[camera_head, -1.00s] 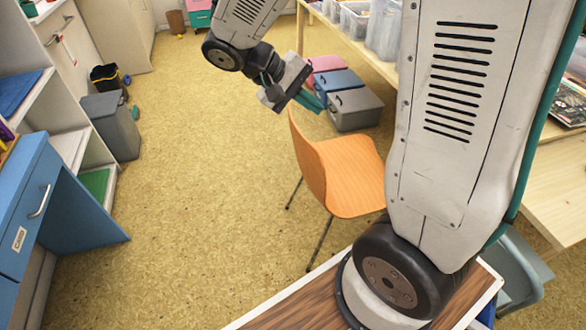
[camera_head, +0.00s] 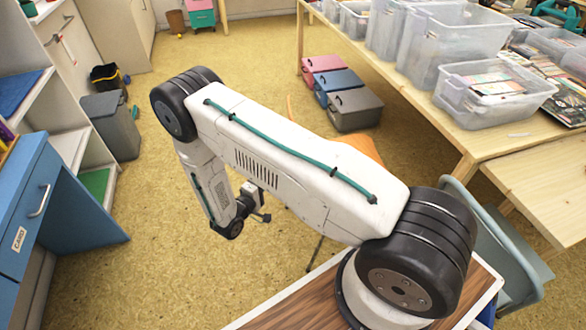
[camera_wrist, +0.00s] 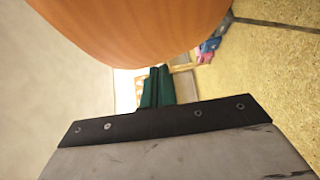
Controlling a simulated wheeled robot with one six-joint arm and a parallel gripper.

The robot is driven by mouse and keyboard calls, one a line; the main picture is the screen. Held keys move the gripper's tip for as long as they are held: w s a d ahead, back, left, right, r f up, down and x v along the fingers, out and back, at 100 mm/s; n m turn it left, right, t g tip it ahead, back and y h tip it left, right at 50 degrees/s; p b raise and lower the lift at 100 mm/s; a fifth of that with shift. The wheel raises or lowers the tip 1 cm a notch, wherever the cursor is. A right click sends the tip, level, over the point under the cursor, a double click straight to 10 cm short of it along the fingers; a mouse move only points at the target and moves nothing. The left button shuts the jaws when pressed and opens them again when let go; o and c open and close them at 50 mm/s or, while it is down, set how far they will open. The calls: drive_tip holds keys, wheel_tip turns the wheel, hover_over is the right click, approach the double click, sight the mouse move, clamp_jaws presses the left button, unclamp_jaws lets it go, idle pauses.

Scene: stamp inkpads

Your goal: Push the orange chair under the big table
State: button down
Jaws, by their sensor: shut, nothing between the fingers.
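The orange chair (camera_head: 360,149) stands on the floor left of the big table (camera_head: 416,101). In the head view my arm hides most of it, leaving part of the seat and a thin edge of the backrest. In the wrist view a broad orange surface of the chair (camera_wrist: 140,28) fills the top, close to my gripper. My gripper's dark green fingers (camera_wrist: 158,88) are shut and empty, just below that surface. I cannot tell whether they touch it. The fingertips are hidden in the head view.
Pink, blue and grey boxes (camera_head: 354,110) stand on the floor by the table's left side. Clear bins (camera_head: 440,50) crowd the tabletop. A blue desk (camera_head: 62,190) and a grey bin (camera_head: 110,125) stand at left. The floor between is clear.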

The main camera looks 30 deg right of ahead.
drive_tip(key=w+d+f, duration=0.1)
drive_tip(key=d, duration=0.5)
drive_tip(key=w+d+f+t, duration=0.1)
drive_tip(key=d+f, duration=0.1)
drive_tip(key=d, duration=0.4)
drive_tip(key=shift+w+f+n+y, duration=0.3)
drive_tip(key=shift+w+n+y, duration=0.1)
